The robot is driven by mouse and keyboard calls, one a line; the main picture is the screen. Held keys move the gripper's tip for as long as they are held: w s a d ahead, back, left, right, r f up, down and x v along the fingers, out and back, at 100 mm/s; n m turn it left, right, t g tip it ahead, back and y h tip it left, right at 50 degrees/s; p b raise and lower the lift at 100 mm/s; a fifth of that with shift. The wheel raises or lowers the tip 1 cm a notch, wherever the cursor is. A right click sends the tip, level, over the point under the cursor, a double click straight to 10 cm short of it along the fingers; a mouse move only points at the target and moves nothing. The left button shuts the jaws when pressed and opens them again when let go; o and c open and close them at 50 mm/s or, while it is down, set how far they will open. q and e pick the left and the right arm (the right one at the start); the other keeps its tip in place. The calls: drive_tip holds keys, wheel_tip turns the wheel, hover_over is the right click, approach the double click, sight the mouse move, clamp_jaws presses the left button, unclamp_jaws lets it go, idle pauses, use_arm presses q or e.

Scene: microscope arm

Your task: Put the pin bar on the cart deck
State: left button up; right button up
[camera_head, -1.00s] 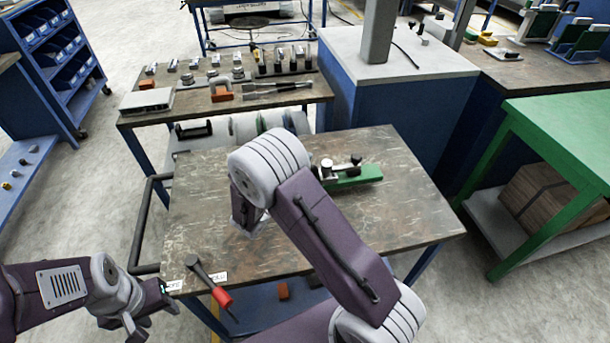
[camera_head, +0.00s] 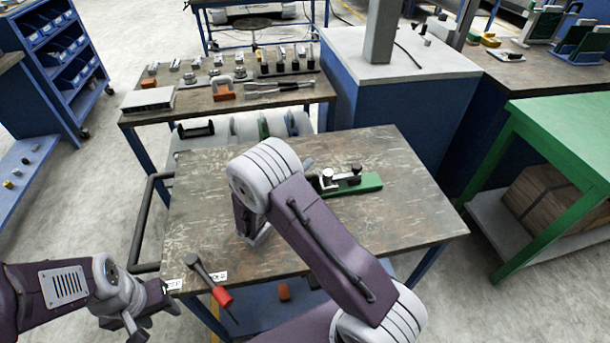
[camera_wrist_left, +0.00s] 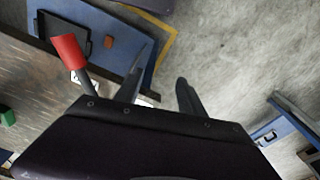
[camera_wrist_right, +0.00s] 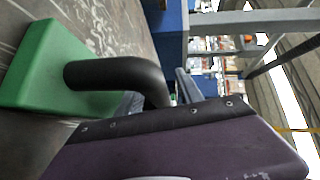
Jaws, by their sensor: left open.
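The cart deck (camera_head: 420,205) is a worn dark wooden top. A green block (camera_head: 368,183) with metal and black fittings lies on its far right part. I cannot tell for sure which piece is the pin bar. A red-handled dark bar (camera_head: 221,296) lies across the deck's near left edge, its red end overhanging; it also shows in the left wrist view (camera_wrist_left: 68,52). My left gripper (camera_head: 155,318) is open and empty, left of that handle. My right gripper (camera_head: 308,164) is mostly hidden behind my right arm, near the green block. In the right wrist view a black bent bar (camera_wrist_right: 115,73) sticks out of the green block (camera_wrist_right: 40,75) towards the jaws.
A black push handle (camera_head: 140,225) is on the cart's left side. Behind stands a table with several small parts (camera_head: 230,85). A blue cabinet (camera_head: 400,110) and green table (camera_head: 560,120) stand to the right. The deck's right front is clear.

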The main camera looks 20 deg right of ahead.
drive_tip(key=p+v, duration=0.1)
drive_tip(key=v, duration=1.1)
drive_tip(key=shift+r, duration=0.15)
